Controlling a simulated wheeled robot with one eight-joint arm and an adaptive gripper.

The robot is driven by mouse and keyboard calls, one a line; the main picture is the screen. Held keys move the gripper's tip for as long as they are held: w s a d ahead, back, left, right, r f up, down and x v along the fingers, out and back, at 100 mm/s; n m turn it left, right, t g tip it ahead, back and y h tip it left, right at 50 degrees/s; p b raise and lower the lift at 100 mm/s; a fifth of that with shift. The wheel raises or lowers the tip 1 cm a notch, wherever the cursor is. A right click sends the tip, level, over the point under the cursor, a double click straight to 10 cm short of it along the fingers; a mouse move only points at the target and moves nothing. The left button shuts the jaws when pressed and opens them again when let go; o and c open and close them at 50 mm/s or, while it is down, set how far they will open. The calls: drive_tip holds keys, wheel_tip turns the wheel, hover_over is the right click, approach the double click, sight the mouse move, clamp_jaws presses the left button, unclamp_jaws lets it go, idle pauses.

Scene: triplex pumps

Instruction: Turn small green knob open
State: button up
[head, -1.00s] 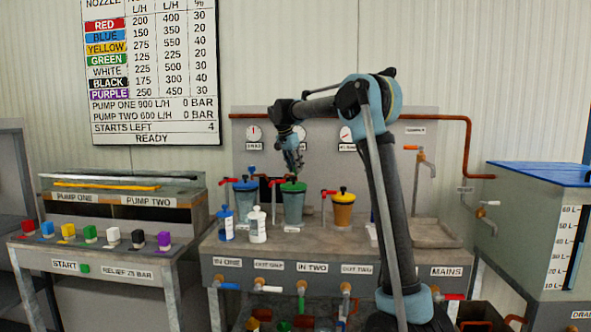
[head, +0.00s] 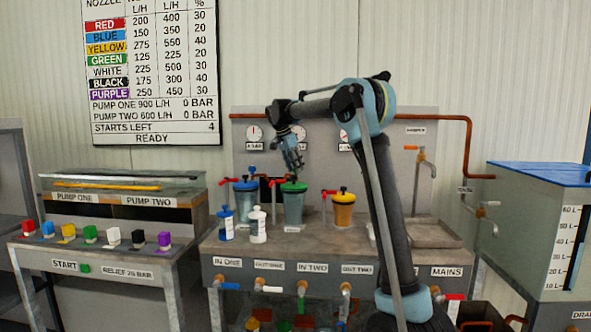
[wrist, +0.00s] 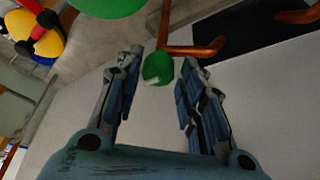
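A small round green knob (wrist: 158,68) shows in the wrist view, by an orange-brown pipe (wrist: 193,50). My gripper (wrist: 159,63) is open, with one finger on each side of the knob. The knob appears between the fingertips or just beyond them; I cannot tell whether they touch it. In the head view my gripper (head: 294,165) hangs pointing down, just above a green-lidded pot (head: 293,205). I cannot make out the small green knob there.
A blue-lidded pot (head: 246,200) and a yellow pot (head: 343,212) flank the green-lidded one. The wall panel with gauges (head: 254,134) is close behind my gripper.

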idle(0.3)
drive_tip(key=v, duration=1.2)
drive_tip(key=shift+f, duration=0.1)
drive_tip(key=s+d+f+n+g+y, duration=0.1)
drive_tip(key=s+d+f+n, duration=0.3)
drive_tip(key=s+d, duration=0.8)
drive_tip(key=s+d+f+n+y, duration=0.1)
drive_tip(key=s+d+f, duration=0.5)
drive_tip(key=s+d, duration=0.55)
drive_tip(key=s+d+f+n, duration=0.2)
drive_tip(key=s+d+f, duration=0.2)
drive_tip(key=s+f, duration=0.9)
drive_tip(key=s+d+f+n+y, duration=0.1)
drive_tip(key=s+d+f, duration=0.3)
drive_tip(key=s+f, duration=0.9)
wheel_tip(320, 180, down, 3)
drive_tip(key=shift+s+r+n, duration=0.2)
drive_tip(key=shift+r+n, duration=0.05)
drive_tip(key=shift+n, duration=0.65)
drive_tip(key=shift+d, duration=0.1)
